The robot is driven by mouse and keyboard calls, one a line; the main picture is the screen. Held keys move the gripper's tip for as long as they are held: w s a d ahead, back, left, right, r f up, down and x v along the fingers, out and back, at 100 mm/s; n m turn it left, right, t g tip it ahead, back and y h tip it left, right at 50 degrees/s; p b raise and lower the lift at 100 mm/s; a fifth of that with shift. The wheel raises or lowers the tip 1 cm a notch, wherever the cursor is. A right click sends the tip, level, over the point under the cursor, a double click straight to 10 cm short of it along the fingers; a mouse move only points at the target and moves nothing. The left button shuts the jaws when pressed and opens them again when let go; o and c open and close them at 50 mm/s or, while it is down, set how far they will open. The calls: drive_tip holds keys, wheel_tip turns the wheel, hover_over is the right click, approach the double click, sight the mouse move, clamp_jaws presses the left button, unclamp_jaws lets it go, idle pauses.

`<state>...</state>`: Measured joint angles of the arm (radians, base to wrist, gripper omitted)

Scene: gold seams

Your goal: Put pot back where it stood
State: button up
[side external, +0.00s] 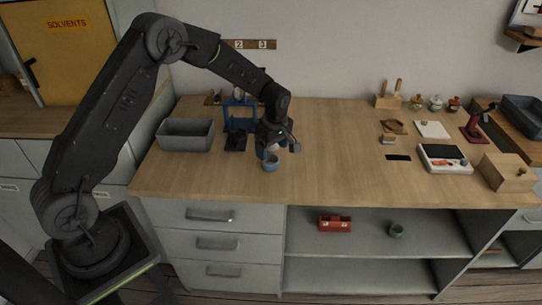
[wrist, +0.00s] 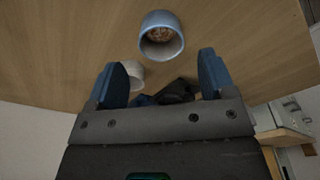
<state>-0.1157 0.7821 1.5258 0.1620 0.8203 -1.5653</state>
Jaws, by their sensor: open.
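A small blue-grey pot (side external: 271,164) stands on the wooden worktop just below my gripper (side external: 268,148) in the side view. In the wrist view this looks like the pale blue pot (wrist: 161,20), with something brown inside, beyond my open fingers (wrist: 160,72). A white cup-like thing (wrist: 134,74) shows beside the left finger, partly hidden by it; a pale patch also shows under my gripper in the side view. My fingers are apart with no visible hold on either. Three small lidded pots (side external: 436,103) stand at the back right. A green pot (side external: 396,230) sits on the shelf below.
A grey bin (side external: 187,134) and a blue stand (side external: 238,115) are left of my gripper. A red box (side external: 335,224) lies on the lower shelf. A white tray device (side external: 445,158) and a wooden box (side external: 507,172) are at the right. The middle worktop is clear.

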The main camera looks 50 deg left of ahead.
drive_tip(key=s+d+r+m+t, duration=0.1)
drive_tip(key=s+r+m, duration=0.15)
drive_tip(key=r, duration=0.55)
drive_tip(key=s+d+r+m, duration=0.1)
drive_tip(key=s+d+r, duration=0.15)
drive_tip(key=r, duration=0.55)
drive_tip(key=s+d+r+m+t, duration=0.1)
drive_tip(key=s+m, duration=0.3)
drive_tip(key=s, duration=0.4)
drive_tip(key=s+d+r+m+t+h, duration=0.1)
drive_tip(key=s+r+m, duration=0.3)
drive_tip(key=s, duration=0.4)
drive_tip(key=s+d+r+m+t, duration=0.2)
drive_tip(key=s+m, duration=0.4)
drive_tip(key=s, duration=0.2)
drive_tip(key=shift+s+d+r+t, duration=0.2)
drive_tip(key=shift+s+r+t, duration=0.1)
drive_tip(key=shift+m, duration=0.25)
